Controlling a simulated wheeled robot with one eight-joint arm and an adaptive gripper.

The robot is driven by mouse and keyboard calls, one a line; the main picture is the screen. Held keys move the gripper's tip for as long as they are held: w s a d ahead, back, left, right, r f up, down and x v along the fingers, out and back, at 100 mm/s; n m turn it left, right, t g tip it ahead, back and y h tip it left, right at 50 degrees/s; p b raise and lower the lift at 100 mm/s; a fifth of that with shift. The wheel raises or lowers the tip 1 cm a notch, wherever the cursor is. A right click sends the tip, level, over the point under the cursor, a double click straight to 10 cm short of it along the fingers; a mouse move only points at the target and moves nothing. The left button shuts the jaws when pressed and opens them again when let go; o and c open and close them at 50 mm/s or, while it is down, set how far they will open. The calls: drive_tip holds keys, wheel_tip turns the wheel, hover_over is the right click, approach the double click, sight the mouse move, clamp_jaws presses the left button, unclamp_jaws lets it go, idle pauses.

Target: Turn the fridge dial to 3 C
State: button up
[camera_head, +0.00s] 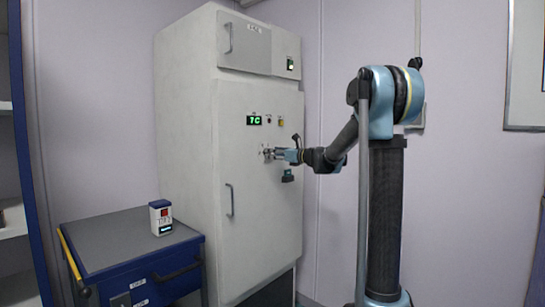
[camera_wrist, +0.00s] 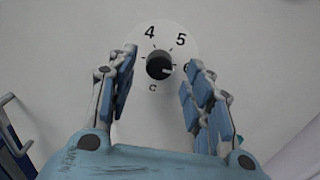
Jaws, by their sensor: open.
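The fridge (camera_head: 255,200) is a tall pale cabinet with a green display (camera_head: 254,119) that appears to read 7 C. In the wrist view the dial (camera_wrist: 160,66) is a black knob with a white pointer on a round white plate, with 4 and 5 legible at the top and another number partly hidden at the right. The pointer is toward the right. My gripper (camera_wrist: 160,92) is open, its blue-padded fingers on either side of the dial, apart from the knob. In the head view my gripper (camera_head: 275,154) is at the door and hides the dial.
A blue cart (camera_head: 130,250) with a small white-and-blue device (camera_head: 160,217) stands left of the fridge. The door has a vertical handle (camera_head: 229,200) on its left. A dark latch-like part (camera_head: 288,176) is just below my gripper.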

drive_tip(key=shift+x, duration=1.05)
drive_tip(key=c, duration=1)
drive_tip(key=shift+d, duration=0.1)
drive_tip(key=shift+c, duration=0.2)
